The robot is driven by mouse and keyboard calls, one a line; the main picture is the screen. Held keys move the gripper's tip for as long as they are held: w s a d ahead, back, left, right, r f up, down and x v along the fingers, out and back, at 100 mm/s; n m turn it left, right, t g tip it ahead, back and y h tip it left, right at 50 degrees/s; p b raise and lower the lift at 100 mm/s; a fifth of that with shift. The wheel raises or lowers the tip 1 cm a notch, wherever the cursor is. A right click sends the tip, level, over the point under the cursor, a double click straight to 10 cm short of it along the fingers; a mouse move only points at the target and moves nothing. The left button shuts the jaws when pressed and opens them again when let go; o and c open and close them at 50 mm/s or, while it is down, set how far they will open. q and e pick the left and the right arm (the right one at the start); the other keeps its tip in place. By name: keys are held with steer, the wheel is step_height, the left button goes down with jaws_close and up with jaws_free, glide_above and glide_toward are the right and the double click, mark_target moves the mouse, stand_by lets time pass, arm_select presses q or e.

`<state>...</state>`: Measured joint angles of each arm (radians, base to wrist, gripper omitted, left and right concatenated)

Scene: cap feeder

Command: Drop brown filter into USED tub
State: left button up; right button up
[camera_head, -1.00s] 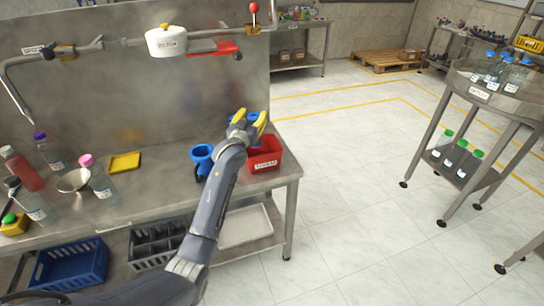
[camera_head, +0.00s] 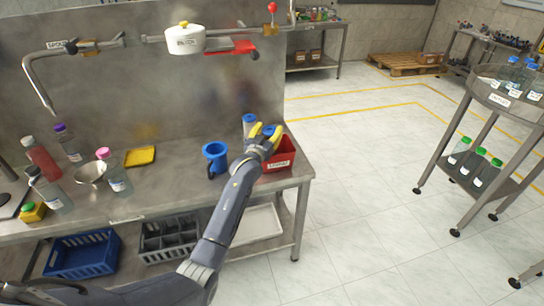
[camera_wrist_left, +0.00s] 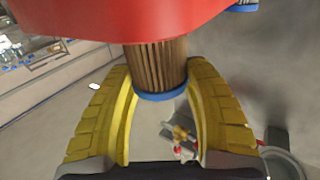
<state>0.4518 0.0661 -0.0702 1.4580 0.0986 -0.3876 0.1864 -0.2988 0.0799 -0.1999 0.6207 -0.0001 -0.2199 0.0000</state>
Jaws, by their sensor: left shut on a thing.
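My left gripper (camera_head: 265,136) has yellow fingers and is at the red USED tub (camera_head: 284,154), over its back left part. In the left wrist view the fingers (camera_wrist_left: 160,75) are shut on the brown filter (camera_wrist_left: 156,62), a pleated cylinder with a blue end ring. The red tub (camera_wrist_left: 130,18) fills the top of that view and covers the far end of the filter. In the head view the fingers hide most of the filter, and only blue shows between them. I cannot tell how deep it sits relative to the tub's rim. My right gripper is out of view.
A blue cup-shaped holder (camera_head: 215,156) stands left of the tub. A blue-topped item (camera_head: 249,122) stands just behind the gripper. Bottles, a metal bowl (camera_head: 90,174) and a yellow tray (camera_head: 140,156) are on the left bench. The bench's right edge is close to the tub.

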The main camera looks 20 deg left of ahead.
arm_select(q)
steer(key=o, duration=1.6)
steer(key=shift+s, duration=0.1)
steer(key=s, duration=1.1)
steer(key=shift+s+a, duration=0.25)
steer(key=shift+s, duration=0.15)
